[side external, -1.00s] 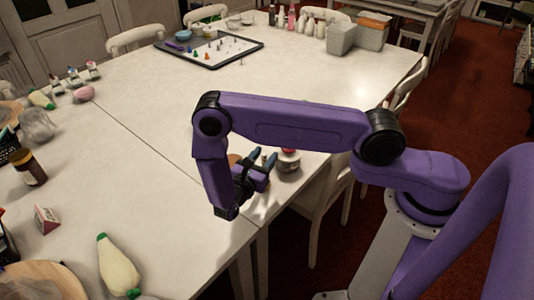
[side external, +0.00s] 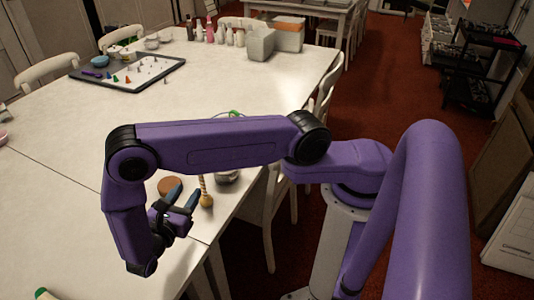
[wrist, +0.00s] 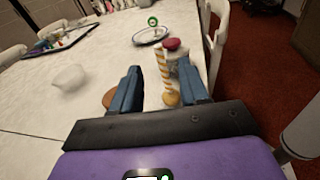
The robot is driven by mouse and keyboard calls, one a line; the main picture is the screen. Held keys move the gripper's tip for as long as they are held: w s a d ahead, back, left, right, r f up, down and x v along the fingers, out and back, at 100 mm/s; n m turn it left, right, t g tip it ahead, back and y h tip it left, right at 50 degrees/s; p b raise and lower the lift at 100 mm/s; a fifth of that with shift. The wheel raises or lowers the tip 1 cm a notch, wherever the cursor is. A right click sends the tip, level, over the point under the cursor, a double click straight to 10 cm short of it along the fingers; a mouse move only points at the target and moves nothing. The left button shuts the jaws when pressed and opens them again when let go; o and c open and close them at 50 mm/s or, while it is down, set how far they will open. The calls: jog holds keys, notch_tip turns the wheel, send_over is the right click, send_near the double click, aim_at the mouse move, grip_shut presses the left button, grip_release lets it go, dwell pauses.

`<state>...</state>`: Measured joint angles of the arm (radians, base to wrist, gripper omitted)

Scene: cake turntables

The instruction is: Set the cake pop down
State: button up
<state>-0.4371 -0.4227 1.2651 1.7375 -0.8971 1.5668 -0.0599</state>
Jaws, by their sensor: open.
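What looks like the cake pop (side external: 205,194), a striped gold-and-white stick with a golden ball at its lower end, is near the table's right edge in the side view. In the wrist view the striped cake pop (wrist: 163,73) appears between the two blue fingers, ball down and leaning slightly. My gripper (side external: 187,190) is open, with its fingers pointing toward the stick; it also shows in the wrist view (wrist: 159,68). A gap shows between the stick and each finger in the wrist view. I cannot tell whether the ball touches the table.
A jar with a red top (wrist: 171,44) stands just beyond the stick, near the table edge. A brown round disc (side external: 170,186) lies beside the fingers. A plate with a green ring-shaped item (wrist: 152,34) is farther back. The table's middle is mostly clear.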

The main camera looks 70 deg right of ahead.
jog(key=s+d+r+m+g+y, duration=0.35)
jog(key=s+r+y, duration=0.2)
jog(key=r, duration=0.35)
jog(key=s+d+r+m+y, duration=0.1)
jog(key=s+r+y, duration=0.3)
jog(key=s, duration=0.4)
jog(key=s+d+r+m+y, duration=0.2)
jog(key=s+d+r+y, duration=0.1)
jog(key=s+y, duration=0.4)
jog(key=shift+s+r, duration=0.5)
jog(key=shift+s, duration=0.45)
